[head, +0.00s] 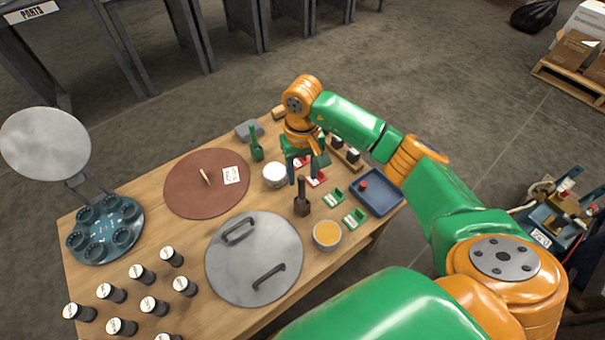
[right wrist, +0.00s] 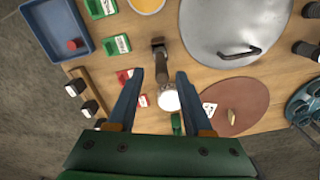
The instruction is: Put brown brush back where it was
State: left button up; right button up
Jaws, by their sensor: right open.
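The brown brush (head: 302,197) stands upright on the wooden table, handle up, between the round grey metal lid and the small cards. In the right wrist view the brown brush (right wrist: 161,62) shows at and just beyond the gap between my fingertips. My right gripper (head: 303,181) is open, pointing down just behind the brush. Its two blue fingers also show in the right wrist view (right wrist: 160,76), apart, with nothing clamped between them. Whether a finger touches the brush cannot be told. My left gripper is not in view.
A white pot (head: 275,176) and a green brush (head: 256,148) stand close by on the left. A bowl of orange stuff (head: 327,236), green cards (head: 333,199) and a blue tray (head: 392,204) lie to the right. The grey lid (head: 238,268) and brown disc (head: 190,196) fill the middle.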

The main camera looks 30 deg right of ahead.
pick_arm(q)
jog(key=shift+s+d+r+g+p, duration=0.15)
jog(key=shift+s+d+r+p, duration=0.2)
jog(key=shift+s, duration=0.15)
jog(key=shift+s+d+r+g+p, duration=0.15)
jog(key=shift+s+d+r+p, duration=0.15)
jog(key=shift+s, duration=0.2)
pick_arm(e)
notch_tip(320, 180, up, 11)
jog(key=shift+f, duration=0.2)
jog(key=shift+s, duration=0.1)
